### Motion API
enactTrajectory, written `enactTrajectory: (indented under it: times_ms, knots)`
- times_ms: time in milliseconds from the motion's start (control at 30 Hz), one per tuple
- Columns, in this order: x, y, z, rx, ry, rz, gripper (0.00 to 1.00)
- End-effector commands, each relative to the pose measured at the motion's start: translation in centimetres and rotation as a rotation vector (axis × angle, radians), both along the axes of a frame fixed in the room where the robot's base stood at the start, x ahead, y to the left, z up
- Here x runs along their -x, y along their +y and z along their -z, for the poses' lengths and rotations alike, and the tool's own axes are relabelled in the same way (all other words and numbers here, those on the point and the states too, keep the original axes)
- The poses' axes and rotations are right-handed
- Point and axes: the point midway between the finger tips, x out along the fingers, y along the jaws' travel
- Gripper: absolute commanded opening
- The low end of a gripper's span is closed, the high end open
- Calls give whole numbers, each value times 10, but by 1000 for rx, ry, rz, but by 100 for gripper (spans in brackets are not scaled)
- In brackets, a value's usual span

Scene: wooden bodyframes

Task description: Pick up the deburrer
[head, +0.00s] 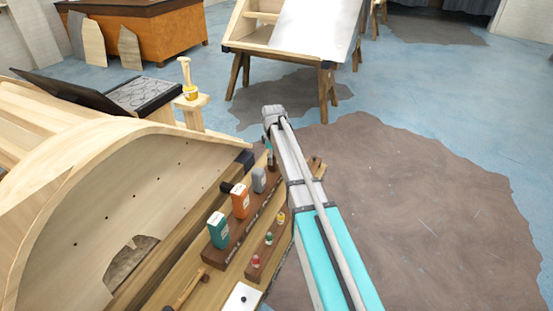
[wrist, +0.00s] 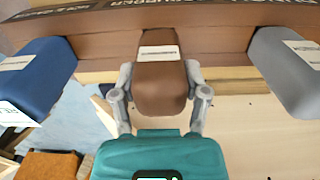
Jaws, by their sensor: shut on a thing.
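The deburrer shows in the wrist view as a brown block-shaped tool (wrist: 160,85) with a white label too small to read. It stands at the dark wooden rack (wrist: 110,45), whose upside-down lettering is partly cut off. My gripper (wrist: 159,72) is shut on the brown tool, with one grey finger against each side. I cannot tell whether the tool is clear of the rack. In the head view my own arm hides the tool and the gripper.
A blue tool (wrist: 38,75) stands left of the held one and a grey tool (wrist: 288,70) right of it. In the head view the rack also holds an orange tool (head: 240,201) and a teal tool (head: 218,229). A curved wooden frame (head: 95,190) stands left; the floor right is clear.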

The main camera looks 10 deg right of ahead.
Motion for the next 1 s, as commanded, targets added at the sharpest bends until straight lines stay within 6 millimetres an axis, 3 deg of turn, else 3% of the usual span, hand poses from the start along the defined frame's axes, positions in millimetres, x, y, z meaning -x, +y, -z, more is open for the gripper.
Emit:
enactTrajectory:
  times_ms: [533, 1000]
  knots:
    - [1, 0, -37, 0, 0, 0, 0]
    - [49, -1, -91, 0, 0, 0, 0]
